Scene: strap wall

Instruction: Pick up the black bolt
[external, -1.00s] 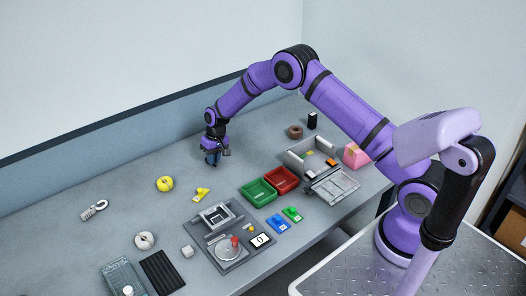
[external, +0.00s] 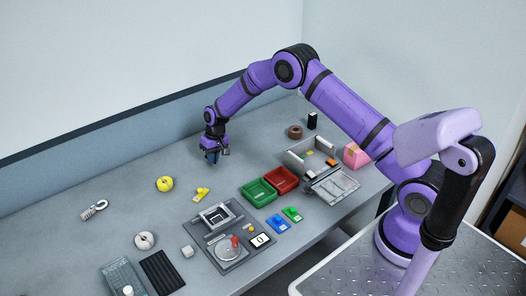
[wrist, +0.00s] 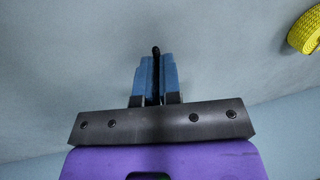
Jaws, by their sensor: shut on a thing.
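My gripper (external: 213,157) is at the far side of the grey table, just above its surface, pointing down. In the wrist view its blue fingers (wrist: 155,75) are closed around a thin black bolt (wrist: 156,50). The bolt's rounded dark end sticks out past the fingertips; the rest of it is hidden between them. In the external view the bolt cannot be made out at the fingers.
A yellow strap roll (external: 165,184) and a small yellow part (external: 202,193) lie near my gripper. The table around my gripper is clear.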

